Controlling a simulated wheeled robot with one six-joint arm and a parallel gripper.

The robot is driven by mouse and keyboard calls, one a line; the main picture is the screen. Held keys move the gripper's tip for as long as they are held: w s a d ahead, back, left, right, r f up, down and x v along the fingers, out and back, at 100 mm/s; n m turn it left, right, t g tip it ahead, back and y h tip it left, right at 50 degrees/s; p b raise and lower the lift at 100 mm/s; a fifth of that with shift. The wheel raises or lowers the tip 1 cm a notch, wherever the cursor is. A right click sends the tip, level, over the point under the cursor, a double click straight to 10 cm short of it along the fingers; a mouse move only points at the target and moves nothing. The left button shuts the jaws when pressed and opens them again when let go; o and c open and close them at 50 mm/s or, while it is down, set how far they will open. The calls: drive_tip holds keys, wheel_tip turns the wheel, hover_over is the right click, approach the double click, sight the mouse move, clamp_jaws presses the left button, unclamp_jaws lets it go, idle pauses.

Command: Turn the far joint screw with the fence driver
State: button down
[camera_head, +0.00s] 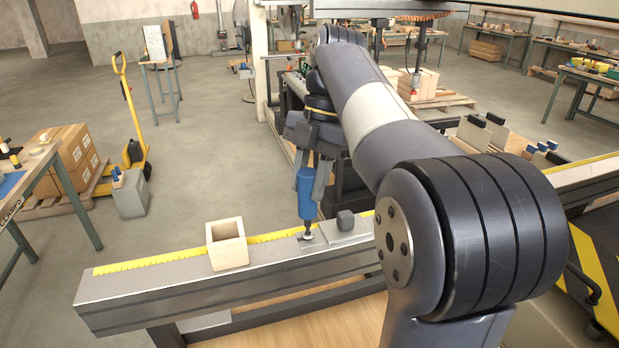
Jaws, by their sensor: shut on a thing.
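My gripper (319,178) is shut on a blue-handled driver (306,194) and holds it upright, tip down. The driver's tip is at a small round metal screw (307,237) on a grey joint plate (340,232) on the fence (180,284). The tip looks to be at the screw head, but I cannot tell whether it is seated in it. A dark knob (345,220) stands on the plate just right of the screw. My arm hides the fence farther right.
An open wooden box (227,245) stands on the fence left of the driver. A yellow scale (150,262) runs along the fence's far edge. Behind stands the machine, with boards (480,137) to the right.

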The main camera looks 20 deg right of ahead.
drive_tip(key=shift+f+b, duration=0.45)
drive_tip(key=shift+f, duration=0.35)
